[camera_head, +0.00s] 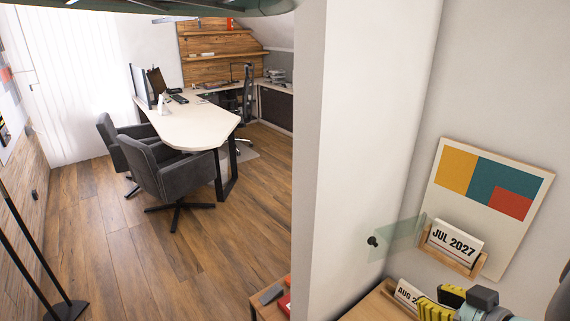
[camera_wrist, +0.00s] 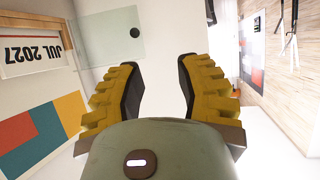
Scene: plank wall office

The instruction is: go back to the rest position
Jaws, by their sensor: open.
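My gripper (camera_head: 441,304) shows at the bottom right of the head view, its yellow ribbed fingers partly cut off by the frame edge. In the wrist view my gripper (camera_wrist: 160,72) has its two fingers apart with nothing between them. It is close to a wall board (camera_head: 519,233) with yellow, teal and red blocks. A JUL 2027 card (camera_head: 455,242) stands in a wooden holder on that board. The card also shows upside down in the wrist view (camera_wrist: 32,55).
A clear panel (camera_head: 400,238) with a black knob juts beside the card. An AUG card (camera_head: 406,295) stands on a wooden top (camera_head: 372,308) below. A white wall end (camera_head: 350,150) divides this corner from the office. Beyond are a white desk (camera_head: 190,125), grey chairs (camera_head: 175,180) and open floor (camera_head: 120,260).

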